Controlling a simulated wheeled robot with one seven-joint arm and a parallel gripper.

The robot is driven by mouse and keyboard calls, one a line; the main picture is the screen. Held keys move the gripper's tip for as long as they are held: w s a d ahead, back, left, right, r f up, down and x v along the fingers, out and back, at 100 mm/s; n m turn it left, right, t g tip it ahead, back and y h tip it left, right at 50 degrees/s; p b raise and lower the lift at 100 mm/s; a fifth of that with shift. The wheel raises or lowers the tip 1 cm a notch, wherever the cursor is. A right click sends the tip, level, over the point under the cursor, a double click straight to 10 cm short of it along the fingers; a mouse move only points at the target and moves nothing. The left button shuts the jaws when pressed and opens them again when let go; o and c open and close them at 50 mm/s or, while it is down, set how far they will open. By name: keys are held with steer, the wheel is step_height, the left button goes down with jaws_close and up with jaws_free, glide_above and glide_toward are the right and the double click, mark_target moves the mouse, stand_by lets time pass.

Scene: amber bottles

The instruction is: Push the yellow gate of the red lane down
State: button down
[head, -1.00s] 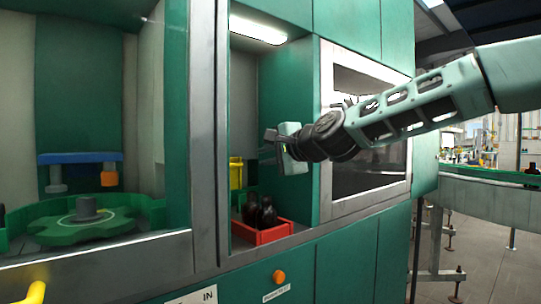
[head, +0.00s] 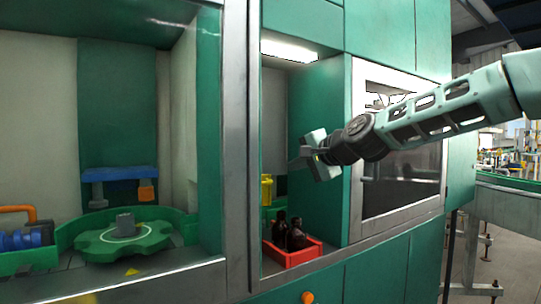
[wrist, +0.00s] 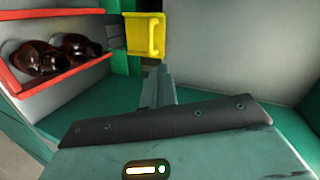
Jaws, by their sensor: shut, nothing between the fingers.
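The yellow gate (head: 266,190) stands upright at the back end of the red lane (head: 291,257), inside the lit bay. In the wrist view the yellow gate (wrist: 146,36) is at top centre, just beyond my fingertips. My gripper (head: 293,163) is shut and empty. It is in the bay, above and to the right of the gate in the head view. In the wrist view the shut fingers (wrist: 157,85) point up at the gate's lower edge; I cannot tell whether they touch. Dark amber bottles (head: 296,237) stand in the red lane, left of my fingers in the wrist view (wrist: 81,46).
A metal post (head: 236,150) separates the bay from a green star wheel (head: 124,240) on the left. A green side wall (head: 327,215) and a framed window (head: 400,185) are on the right. The space above the lane is open.

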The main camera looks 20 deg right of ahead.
steer(key=w+a+r+n+g+h+p, duration=0.1)
steer(key=w+a+r+n+g+p, duration=0.35)
steer(key=n+p, duration=0.8)
steer(key=n+g+h+p, duration=0.2)
steer(key=g+h+p, duration=0.1)
steer(key=p, duration=1.1)
glide_toward(264, 202)
step_height(264, 202, up, 2)
steer(key=a, duration=0.3)
steer(key=shift+s+t, duration=0.25)
steer(key=shift+s, duration=0.1)
steer(key=shift+d+f, duration=0.1)
step_height(264, 202, down, 9)
steer(key=b, duration=0.7)
steer(key=shift+s, duration=0.1)
